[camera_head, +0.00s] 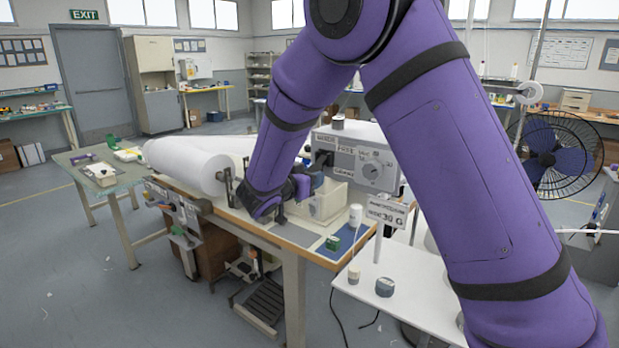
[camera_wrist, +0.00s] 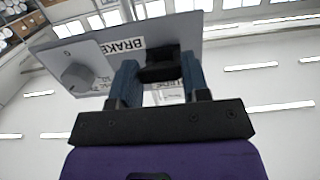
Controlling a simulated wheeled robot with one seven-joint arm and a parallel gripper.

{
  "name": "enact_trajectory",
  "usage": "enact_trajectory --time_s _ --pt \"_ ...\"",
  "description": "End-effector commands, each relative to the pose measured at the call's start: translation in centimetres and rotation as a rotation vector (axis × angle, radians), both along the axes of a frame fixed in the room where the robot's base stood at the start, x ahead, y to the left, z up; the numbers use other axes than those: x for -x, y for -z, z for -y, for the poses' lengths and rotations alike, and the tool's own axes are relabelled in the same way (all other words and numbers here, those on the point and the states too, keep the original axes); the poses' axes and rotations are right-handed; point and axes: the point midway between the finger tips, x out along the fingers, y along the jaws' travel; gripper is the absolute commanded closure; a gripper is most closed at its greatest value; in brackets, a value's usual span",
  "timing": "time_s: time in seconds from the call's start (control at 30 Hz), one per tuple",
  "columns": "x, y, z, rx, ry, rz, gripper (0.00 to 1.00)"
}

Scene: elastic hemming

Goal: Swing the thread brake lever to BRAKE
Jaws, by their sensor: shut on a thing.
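The thread brake unit is a grey box (camera_head: 358,160) on the workbench, with a round dial on its face. In the wrist view its panel (camera_wrist: 90,62) appears upside down, with a BRAKE label (camera_wrist: 124,48) just left of the black lever (camera_wrist: 160,68). A second label (camera_wrist: 168,95), partly hidden behind the fingers, shows on the other side. My gripper (camera_wrist: 159,72) has its two blue fingers shut on the lever's black end. In the head view, my gripper (camera_head: 312,182) is in front of the box's left side, partly hidden by my wrist. The lever's exact angle cannot be told.
A cream bin (camera_head: 325,203) stands below the box. A white fabric roll (camera_head: 185,163) lies left of my wrist. A sign on a post (camera_head: 387,213), a white spool (camera_head: 355,215) and a small green item (camera_head: 333,243) are at the front right. A fan (camera_head: 553,158) stands at right.

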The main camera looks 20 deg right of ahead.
Motion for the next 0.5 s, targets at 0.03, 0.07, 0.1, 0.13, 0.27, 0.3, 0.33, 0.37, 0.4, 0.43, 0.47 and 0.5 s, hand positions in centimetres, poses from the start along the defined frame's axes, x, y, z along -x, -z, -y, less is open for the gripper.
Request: enact_trajectory --time_s 0.03,0.07,0.1,0.13,0.27,0.3,0.33,0.37,0.4,0.43,0.47,0.5 --pt "0.03 0.13 -0.01 0.000 0.000 -0.003 1.00" --pt "0.03 0.13 -0.01 0.000 0.000 -0.003 1.00" --pt "0.03 0.14 -0.01 0.000 0.000 -0.003 0.55" --pt "0.04 0.14 0.00 0.000 0.000 -0.004 0.48" --pt "0.03 0.10 0.01 0.000 0.000 -0.003 0.32" --pt "0.02 0.09 0.00 0.000 0.000 -0.003 0.32" --pt "0.02 0.09 0.01 0.000 0.000 -0.003 0.32" --pt "0.02 0.08 0.01 -0.001 0.000 -0.002 0.32" --pt "0.01 0.07 0.01 -0.001 0.000 -0.002 0.32" --pt "0.01 0.07 0.01 -0.001 0.000 -0.002 0.32" --pt "0.03 0.06 0.00 0.000 0.000 -0.001 0.32" --pt "0.06 0.05 -0.06 -0.001 0.000 -0.002 0.32"
